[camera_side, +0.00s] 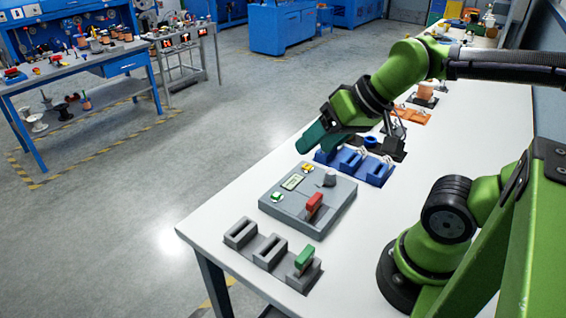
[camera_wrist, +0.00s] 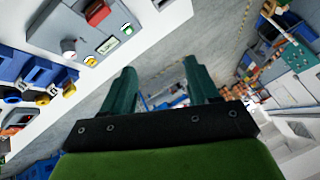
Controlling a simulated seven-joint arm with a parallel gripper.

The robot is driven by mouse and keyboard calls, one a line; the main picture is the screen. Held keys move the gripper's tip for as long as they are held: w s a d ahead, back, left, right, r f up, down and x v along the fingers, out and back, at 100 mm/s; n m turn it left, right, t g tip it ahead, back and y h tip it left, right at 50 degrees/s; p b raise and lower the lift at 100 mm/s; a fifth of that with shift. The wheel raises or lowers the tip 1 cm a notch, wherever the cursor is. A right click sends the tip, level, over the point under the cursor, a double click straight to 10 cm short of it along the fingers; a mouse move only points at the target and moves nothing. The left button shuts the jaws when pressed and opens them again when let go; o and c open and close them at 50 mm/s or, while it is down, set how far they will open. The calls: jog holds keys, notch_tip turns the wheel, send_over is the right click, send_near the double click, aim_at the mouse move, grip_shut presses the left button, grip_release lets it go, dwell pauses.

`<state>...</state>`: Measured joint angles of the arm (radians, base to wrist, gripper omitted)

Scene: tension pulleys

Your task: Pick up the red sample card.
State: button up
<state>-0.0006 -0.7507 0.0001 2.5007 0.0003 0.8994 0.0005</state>
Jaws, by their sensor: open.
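The red sample card (camera_side: 314,202) stands upright in the right front part of a grey device (camera_side: 336,213) on the white table. In the wrist view the red card (camera_wrist: 97,12) shows at the top left, on the same device. My gripper (camera_side: 312,138) hangs in the air behind the device, near the blue holder. Its two teal fingers (camera_wrist: 162,85) are apart in the wrist view, with nothing between them. The red card is well outside the fingers.
A grey slotted holder (camera_side: 268,254) with a green card (camera_side: 305,257) stands at the table's front. A blue holder (camera_side: 351,168) stands behind the device. Black and orange items lie farther back. The device has a knob (camera_side: 330,178) and a small screen (camera_side: 293,182).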

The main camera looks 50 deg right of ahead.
dwell(0.4)
jog(key=o, duration=0.4)
jog(key=shift+o, duration=0.2)
jog(key=n+g+h, duration=0.2)
jog(key=n+g, duration=0.2)
jog(key=g, duration=0.3)
send_over(315, 198)
notch_tip(315, 198, down, 4)
jog(key=f, duration=1.1)
jog(key=shift+s+a, duration=0.2)
jog(key=shift+a, duration=0.2)
jog(key=shift+w+d+f, duration=0.1)
jog(key=shift+d+f, duration=0.1)
jog(key=shift+f, duration=1.15)
jog(key=shift+w+d+f, duration=0.1)
jog(key=shift+d+f, duration=0.05)
jog(key=shift+f, duration=1.15)
